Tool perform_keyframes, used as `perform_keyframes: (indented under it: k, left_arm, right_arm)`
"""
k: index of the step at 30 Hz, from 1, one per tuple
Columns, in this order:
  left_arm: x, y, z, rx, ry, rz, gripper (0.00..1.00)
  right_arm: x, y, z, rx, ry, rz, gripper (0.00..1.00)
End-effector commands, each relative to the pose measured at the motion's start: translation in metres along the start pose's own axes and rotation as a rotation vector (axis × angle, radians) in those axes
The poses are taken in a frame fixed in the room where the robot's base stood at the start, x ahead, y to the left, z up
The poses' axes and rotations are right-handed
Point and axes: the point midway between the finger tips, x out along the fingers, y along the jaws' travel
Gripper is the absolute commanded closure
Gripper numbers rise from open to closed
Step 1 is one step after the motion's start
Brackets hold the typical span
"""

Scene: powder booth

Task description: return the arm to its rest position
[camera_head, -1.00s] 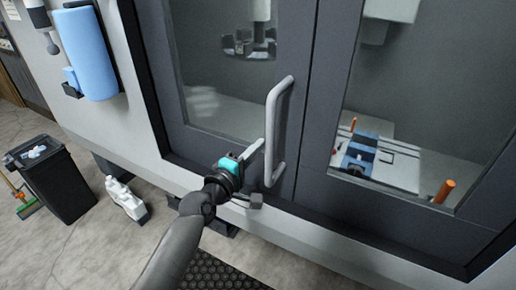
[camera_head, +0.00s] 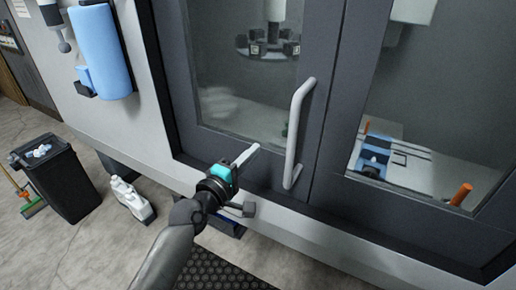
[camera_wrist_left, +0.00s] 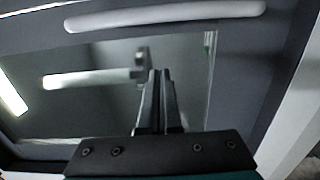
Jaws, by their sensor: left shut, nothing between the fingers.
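My left arm comes in from the bottom left of the head view. Its gripper (camera_head: 256,148) is shut and empty, in front of the left door's lower glass. It is apart from the white door handle (camera_head: 297,130), to its left. In the left wrist view the two closed fingers (camera_wrist_left: 160,76) point toward the glass, with nothing between them. The handle (camera_wrist_left: 165,15) runs across the top of that view, clear of the fingertips. My right gripper is in neither view.
The machine's doors (camera_head: 325,100) are closed. Behind the glass are a blue vise (camera_head: 374,158) and a tool carousel (camera_head: 268,47). A black bin (camera_head: 62,180), white bottles (camera_head: 128,197) and a broom (camera_head: 33,206) stand on the floor at left. A blue roll (camera_head: 100,50) hangs on the wall.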

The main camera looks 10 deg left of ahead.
Motion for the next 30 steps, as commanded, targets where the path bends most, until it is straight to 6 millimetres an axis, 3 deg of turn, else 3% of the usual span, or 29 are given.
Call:
perform_keyframes:
  k: [2, 9, 15, 22, 26, 29, 30]
  left_arm:
    - [-0.015, -0.001, 0.001, -0.001, -0.002, -0.002, 1.0]
    - [-0.052, -0.001, 0.0, -0.001, -0.001, -0.002, 1.0]
    - [-0.067, 0.0, 0.0, -0.001, -0.001, 0.0, 1.0]
    - [-0.07, -0.007, -0.001, 0.006, 0.003, -0.01, 1.0]
    - [-0.07, -0.055, -0.006, 0.061, 0.025, -0.086, 1.0]
    - [-0.076, -0.122, -0.012, 0.147, 0.044, -0.198, 1.0]
    - [-0.081, -0.154, -0.014, 0.189, 0.048, -0.252, 1.0]
  right_arm:
    - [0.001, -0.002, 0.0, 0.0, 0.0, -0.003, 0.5]
    - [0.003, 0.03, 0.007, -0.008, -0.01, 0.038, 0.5]
    - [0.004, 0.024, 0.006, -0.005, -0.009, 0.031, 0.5]
    - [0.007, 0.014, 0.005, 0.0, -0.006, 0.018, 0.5]
    - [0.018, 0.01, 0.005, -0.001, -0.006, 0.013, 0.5]
    - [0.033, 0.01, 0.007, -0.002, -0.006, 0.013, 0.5]
    - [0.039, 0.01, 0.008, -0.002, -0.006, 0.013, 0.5]
